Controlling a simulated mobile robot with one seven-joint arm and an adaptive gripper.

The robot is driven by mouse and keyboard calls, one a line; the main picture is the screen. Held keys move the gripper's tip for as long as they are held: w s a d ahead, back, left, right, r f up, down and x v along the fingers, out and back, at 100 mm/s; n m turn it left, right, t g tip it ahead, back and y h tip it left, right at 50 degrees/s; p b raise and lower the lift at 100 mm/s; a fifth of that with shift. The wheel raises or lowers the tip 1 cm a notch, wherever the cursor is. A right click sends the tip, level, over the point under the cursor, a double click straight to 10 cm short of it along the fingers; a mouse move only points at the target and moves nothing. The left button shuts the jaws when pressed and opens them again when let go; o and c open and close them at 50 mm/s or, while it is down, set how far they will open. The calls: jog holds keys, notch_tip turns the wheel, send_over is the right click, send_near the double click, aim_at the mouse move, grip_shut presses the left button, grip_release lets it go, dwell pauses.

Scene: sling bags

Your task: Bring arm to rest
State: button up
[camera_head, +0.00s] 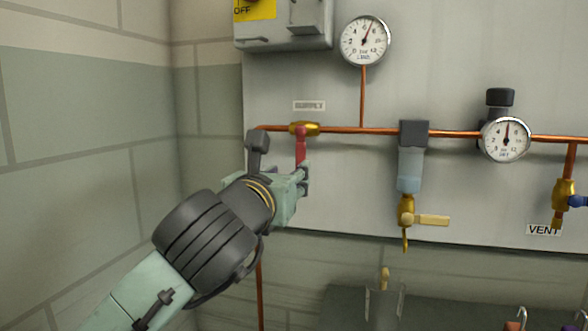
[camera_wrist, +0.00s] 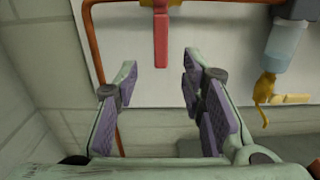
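My gripper (camera_wrist: 158,85) is open in the wrist view, with its two purple-padded fingers apart and nothing between them. It also shows in the head view (camera_head: 303,181), near the panel, just below the supply valve. The supply valve's red handle (camera_head: 300,148) hangs straight down from its brass body (camera_head: 305,129). In the wrist view the red handle (camera_wrist: 161,38) lies beyond the fingertips. My wrist and hand cover part of the panel's lower left, so I cannot tell in the head view whether a fingertip touches the handle.
A copper pipe (camera_head: 360,131) runs across the grey panel (camera_head: 330,200). It bears a filter bowl (camera_head: 410,170) with a brass drain, a regulator gauge (camera_head: 505,139) and a blue-handled vent valve (camera_head: 563,195). A round gauge (camera_head: 364,41) sits above. A block wall (camera_head: 80,130) stands left.

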jog(key=shift+v, duration=1.1)
